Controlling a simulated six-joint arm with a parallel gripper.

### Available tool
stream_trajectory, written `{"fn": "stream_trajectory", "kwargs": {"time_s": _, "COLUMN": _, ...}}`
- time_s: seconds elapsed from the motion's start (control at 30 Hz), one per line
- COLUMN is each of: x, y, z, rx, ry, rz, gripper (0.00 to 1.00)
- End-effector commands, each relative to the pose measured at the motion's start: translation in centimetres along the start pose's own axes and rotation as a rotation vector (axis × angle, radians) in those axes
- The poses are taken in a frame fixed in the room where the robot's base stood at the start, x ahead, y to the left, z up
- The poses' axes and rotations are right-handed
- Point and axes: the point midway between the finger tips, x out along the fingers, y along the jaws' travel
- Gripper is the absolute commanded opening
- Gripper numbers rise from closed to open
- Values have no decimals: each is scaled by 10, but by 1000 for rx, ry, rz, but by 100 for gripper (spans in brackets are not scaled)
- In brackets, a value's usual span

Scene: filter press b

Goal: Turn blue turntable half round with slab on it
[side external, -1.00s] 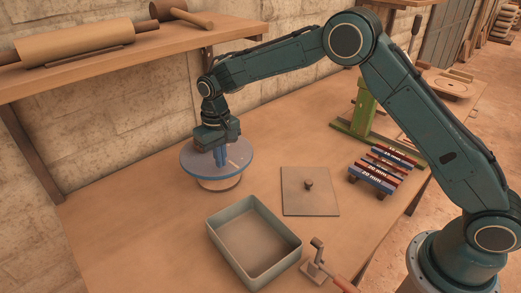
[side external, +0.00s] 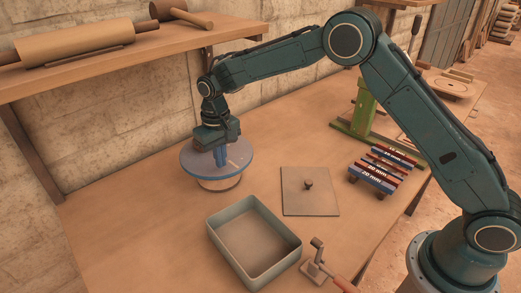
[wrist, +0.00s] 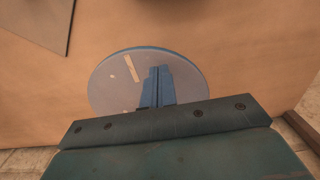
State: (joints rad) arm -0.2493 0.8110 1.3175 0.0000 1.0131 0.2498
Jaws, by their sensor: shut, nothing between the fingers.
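The blue turntable (side external: 240,152) is a round disc on a low round base, on the bench near the wall. In the wrist view its top (wrist: 112,88) looks greyish with a blue rim and a pale strip. I cannot make out a separate slab on it. My gripper (side external: 221,163) points down over the disc with its blue fingers shut and empty. In the wrist view the fingers (wrist: 158,72) lie over the disc beside the pale strip. I cannot tell whether the fingertips touch the top.
A grey-green tray (side external: 218,233) stands in front. A square plate with a knob (side external: 298,203) lies right of the turntable. A striped block rack (side external: 375,181) and a green stand (side external: 364,110) are farther right. A shelf (side external: 100,58) hangs behind on the left.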

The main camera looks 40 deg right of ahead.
Motion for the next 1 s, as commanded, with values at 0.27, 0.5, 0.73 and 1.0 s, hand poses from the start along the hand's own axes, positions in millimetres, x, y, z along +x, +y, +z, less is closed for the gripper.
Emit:
{"fn": "stream_trajectory", "kwargs": {"time_s": 0.27, "x": 3, "y": 0, "z": 0, "rx": 0, "ry": 0, "rz": 0, "gripper": 0}}
{"fn": "stream_trajectory", "kwargs": {"time_s": 0.5, "x": 6, "y": 0, "z": 0, "rx": 0, "ry": 0, "rz": 0, "gripper": 0}}
{"fn": "stream_trajectory", "kwargs": {"time_s": 0.73, "x": 10, "y": 0, "z": 0, "rx": 0, "ry": 0, "rz": 0, "gripper": 0}}
{"fn": "stream_trajectory", "kwargs": {"time_s": 1.0, "x": 13, "y": 0, "z": 0, "rx": 0, "ry": -1, "rz": 0, "gripper": 0}}
